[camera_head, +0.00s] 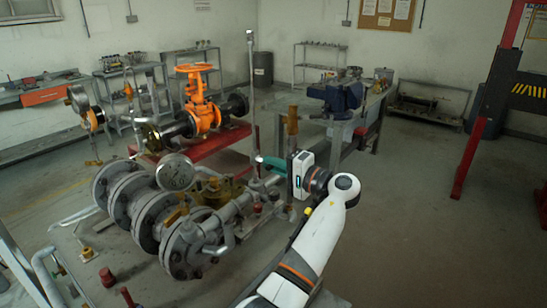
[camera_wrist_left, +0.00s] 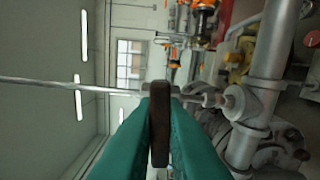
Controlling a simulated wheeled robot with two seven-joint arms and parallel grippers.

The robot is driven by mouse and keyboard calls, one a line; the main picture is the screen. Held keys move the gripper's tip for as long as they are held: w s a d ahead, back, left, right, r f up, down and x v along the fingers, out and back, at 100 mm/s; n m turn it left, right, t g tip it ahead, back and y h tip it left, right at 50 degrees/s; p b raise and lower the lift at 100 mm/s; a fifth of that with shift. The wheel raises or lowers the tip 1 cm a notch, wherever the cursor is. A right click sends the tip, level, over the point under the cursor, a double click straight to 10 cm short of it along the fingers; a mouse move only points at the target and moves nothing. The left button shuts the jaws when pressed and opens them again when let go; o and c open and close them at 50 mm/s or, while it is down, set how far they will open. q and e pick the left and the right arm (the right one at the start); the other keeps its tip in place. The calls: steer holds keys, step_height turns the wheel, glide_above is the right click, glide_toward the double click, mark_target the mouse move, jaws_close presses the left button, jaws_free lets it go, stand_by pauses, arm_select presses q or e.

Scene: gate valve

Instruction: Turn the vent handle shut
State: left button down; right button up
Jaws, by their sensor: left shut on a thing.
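My left gripper (camera_head: 262,160), with teal fingers, reaches leftward to the thin upright vent pipe (camera_head: 251,85) in the head view. In the left wrist view its fingers (camera_wrist_left: 160,115) are closed on the two sides of a dark brown flat handle (camera_wrist_left: 160,140), the vent handle. The handle stands edge-on between the fingers, in front of the thin rod-like pipe (camera_wrist_left: 50,84). In the head view the fingers hide most of the handle, so its angle to the pipe is hard to tell. My right gripper is in neither view.
Grey flanged piping (camera_head: 150,215) with a round gauge (camera_head: 175,172) lies left of and below the gripper. An orange gate valve (camera_head: 200,105) stands behind on a red stand. A brown upright post (camera_head: 292,120) rises just behind my wrist.

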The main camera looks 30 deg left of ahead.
arm_select(q)
steer(key=shift+m+p, duration=0.45)
steer(key=shift+m, duration=0.15)
steer(key=c, duration=1.5)
jaws_free()
steer(key=d+b, duration=0.4)
steer(key=d, duration=0.8)
steer(key=shift+s, duration=0.45)
